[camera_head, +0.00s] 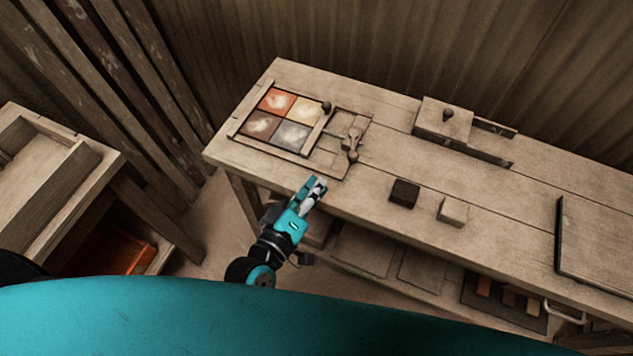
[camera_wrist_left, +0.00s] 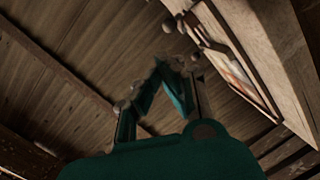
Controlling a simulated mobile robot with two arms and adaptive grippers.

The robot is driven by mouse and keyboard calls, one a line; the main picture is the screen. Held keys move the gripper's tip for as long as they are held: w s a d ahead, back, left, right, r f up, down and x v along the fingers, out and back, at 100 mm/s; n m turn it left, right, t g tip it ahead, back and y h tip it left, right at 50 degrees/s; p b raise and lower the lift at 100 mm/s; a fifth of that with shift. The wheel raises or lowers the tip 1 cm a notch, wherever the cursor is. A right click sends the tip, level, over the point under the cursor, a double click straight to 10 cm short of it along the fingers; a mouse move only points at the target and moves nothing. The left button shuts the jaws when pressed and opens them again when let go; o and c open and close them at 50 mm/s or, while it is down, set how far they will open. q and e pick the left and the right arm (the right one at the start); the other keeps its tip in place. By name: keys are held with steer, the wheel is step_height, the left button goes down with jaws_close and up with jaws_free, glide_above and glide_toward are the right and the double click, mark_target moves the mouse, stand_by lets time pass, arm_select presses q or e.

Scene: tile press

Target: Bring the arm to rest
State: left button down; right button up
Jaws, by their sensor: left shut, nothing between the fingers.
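My left gripper (camera_head: 316,189) is shut and empty. In the head view it is at the front edge of the wooden bench (camera_head: 385,135), below the tile frame. In the left wrist view its closed fingers (camera_wrist_left: 160,75) point up toward the plank surface, with the bench edge (camera_wrist_left: 275,50) on the right. The tile frame (camera_head: 246,133) holds an orange tile (camera_head: 276,101), a cream tile (camera_head: 303,111), a brown tile (camera_head: 261,124) and a grey tile (camera_head: 291,135). A wooden press mechanism (camera_head: 352,140) sits just right of it. My right gripper does not show.
A dark block (camera_head: 404,193) and a lighter block (camera_head: 453,211) lie on the bench near its front edge. A wooden box with a knob (camera_head: 443,120) stands at the back. A flat panel (camera_head: 600,240) lies at right. A wooden side unit (camera_head: 50,185) stands at left.

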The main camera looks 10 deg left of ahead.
arm_select(q)
steer(key=s+a+f+m+g+y, duration=0.1)
steer(key=s+f+m+g, duration=0.15)
steer(key=f, duration=0.75)
steer(key=s+a+f+m+g+y, duration=0.1)
steer(key=s+a+f+g, duration=0.15)
steer(key=f, duration=0.75)
steer(key=s+f+m+g, duration=0.2)
steer(key=s+f, duration=0.1)
steer(key=f, duration=0.6)
steer(key=s+a+f+m+g+y, duration=0.1)
steer(key=s+a+f+m+g, duration=0.1)
steer(key=s+a+f, duration=0.2)
steer(key=s+a+f+m+g+y, duration=0.1)
steer(key=s+a+f+g, duration=0.2)
steer(key=s+f, duration=0.6)
steer(key=s+a+f+m+g+y, duration=0.1)
steer(key=s+a+f+m+g, duration=0.1)
steer(key=s+a+f, duration=0.4)
steer(key=s, duration=0.5)
steer(key=shift+s+f+m+g+y, duration=0.15)
steer(key=shift+f+m+g+y, duration=0.2)
steer(key=shift+g+y, duration=0.05)
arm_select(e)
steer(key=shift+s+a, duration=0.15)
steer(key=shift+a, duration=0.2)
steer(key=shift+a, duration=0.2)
